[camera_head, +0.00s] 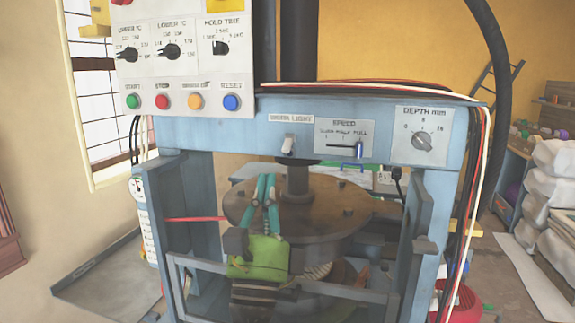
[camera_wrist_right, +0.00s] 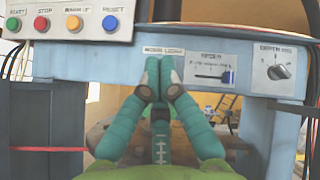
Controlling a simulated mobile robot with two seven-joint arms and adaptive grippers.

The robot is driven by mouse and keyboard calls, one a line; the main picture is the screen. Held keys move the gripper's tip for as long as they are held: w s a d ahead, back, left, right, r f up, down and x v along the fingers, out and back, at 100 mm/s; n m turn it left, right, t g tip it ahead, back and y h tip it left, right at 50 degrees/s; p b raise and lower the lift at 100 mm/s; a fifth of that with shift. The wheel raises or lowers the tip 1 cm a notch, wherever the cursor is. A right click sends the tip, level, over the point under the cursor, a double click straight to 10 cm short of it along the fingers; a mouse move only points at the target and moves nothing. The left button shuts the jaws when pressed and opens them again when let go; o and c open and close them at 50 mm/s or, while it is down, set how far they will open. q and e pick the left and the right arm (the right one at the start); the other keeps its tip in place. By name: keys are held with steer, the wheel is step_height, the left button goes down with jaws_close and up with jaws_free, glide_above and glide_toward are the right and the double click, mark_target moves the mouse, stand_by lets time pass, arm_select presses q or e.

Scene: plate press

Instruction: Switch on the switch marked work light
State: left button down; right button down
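The work light switch (camera_head: 288,144) is a small pale toggle on the blue crossbeam of the press, under the label WORK LIGHT. I cannot tell which way its lever is set. My right gripper (camera_head: 266,177) has a green body and teal fingers pointing up, below and a little left of the switch in the head view, apart from it there. In the right wrist view, the fingertips (camera_wrist_right: 159,62) are together with nothing visible between them. They stand just under the work light label (camera_wrist_right: 163,50) and hide the switch. My left gripper is in neither view.
The speed slider (camera_head: 359,149) and depth knob (camera_head: 422,141) sit right of the switch. A white control panel (camera_head: 185,60) with several buttons hangs above left. Below the beam are the round press plate (camera_head: 325,213) and a blue-grey guard frame (camera_head: 345,293).

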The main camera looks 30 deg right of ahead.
mark_target(292, 157)
steer(key=w+d+f+m+g+y, duration=0.3)
steer(key=w+d+f+m+g, duration=0.1)
steer(key=m+g, duration=0.4)
steer(key=shift+w+d+f+m, duration=0.15)
steer(key=shift+w+f+m, duration=0.35)
steer(key=shift+m, duration=0.4)
steer(key=shift+s, duration=0.1)
steer(key=w+d+r+p, duration=0.1)
steer(key=w+d+p, duration=0.1)
steer(key=w+d+r+p, duration=0.1)
steer(key=d+p, duration=0.1)
steer(key=w+d+r+p, duration=0.2)
steer(key=shift+w+d, duration=0.35)
steer(key=shift+d, duration=0.05)
steer(key=shift+s+a+r, duration=0.25)
steer(key=shift+a+r, duration=0.05)
steer(key=shift+r, duration=0.05)
steer(key=shift+d+f, duration=0.1)
